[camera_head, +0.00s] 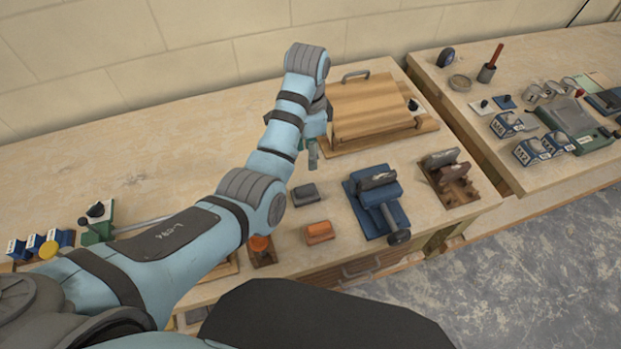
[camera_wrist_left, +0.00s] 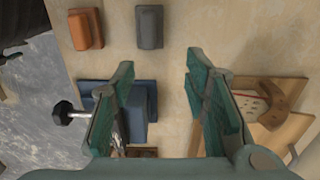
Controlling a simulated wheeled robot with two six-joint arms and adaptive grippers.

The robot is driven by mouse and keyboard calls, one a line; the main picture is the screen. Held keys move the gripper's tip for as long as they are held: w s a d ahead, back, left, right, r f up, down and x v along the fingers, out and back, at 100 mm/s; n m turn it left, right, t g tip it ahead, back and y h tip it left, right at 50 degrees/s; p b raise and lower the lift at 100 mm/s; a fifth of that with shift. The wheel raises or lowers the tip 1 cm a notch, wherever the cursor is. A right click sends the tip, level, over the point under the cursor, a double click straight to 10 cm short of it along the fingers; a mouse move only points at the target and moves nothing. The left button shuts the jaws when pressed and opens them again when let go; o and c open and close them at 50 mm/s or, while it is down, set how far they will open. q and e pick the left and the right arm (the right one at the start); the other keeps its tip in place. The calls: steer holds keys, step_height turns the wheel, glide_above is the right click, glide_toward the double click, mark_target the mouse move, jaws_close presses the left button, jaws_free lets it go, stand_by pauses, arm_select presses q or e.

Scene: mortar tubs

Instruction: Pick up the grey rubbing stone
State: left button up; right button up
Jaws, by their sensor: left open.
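The grey rubbing stone (camera_head: 305,194) lies flat on the wooden bench, just behind an orange block (camera_head: 319,232). In the left wrist view the grey rubbing stone (camera_wrist_left: 149,27) is at the top middle, ahead of the fingertips, with the orange block (camera_wrist_left: 85,29) to its left. My left gripper (camera_head: 312,158) hangs above the bench behind the stone, by the wooden board. In the left wrist view the left gripper (camera_wrist_left: 158,75) is open with nothing between its fingers, and it is apart from the stone. My right gripper is not in view.
A blue tool with a round handle (camera_head: 378,205) stands right of the stone. A wooden stand with a dark block (camera_head: 449,178) is further right. A wooden board with a handle (camera_head: 370,110) lies behind.

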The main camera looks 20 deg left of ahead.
mark_target(305, 188)
arm_select(q)
steer(key=s+f, duration=0.1)
steer(key=f, duration=0.1)
steer(key=s+f, duration=0.1)
steer(key=f, duration=0.2)
steer(key=s+f, duration=0.1)
steer(key=f, duration=0.1)
steer(key=shift+s+f, duration=0.2)
steer(key=shift+s, duration=0.2)
steer(key=f, duration=0.1)
steer(key=w+f, duration=0.1)
steer(key=f, duration=0.1)
steer(key=w+f+b, duration=0.1)
steer(key=f, duration=0.1)
steer(key=shift+a, duration=0.2)
steer(key=shift+s+r, duration=0.3)
steer(key=shift+s, duration=0.05)
steer(key=shift+c, duration=0.2)
steer(key=shift+s, duration=0.15)
steer(key=shift+c, duration=1.4)
steer(key=shift+r, duration=0.1)
steer(key=c, duration=0.4)
jaws_close()
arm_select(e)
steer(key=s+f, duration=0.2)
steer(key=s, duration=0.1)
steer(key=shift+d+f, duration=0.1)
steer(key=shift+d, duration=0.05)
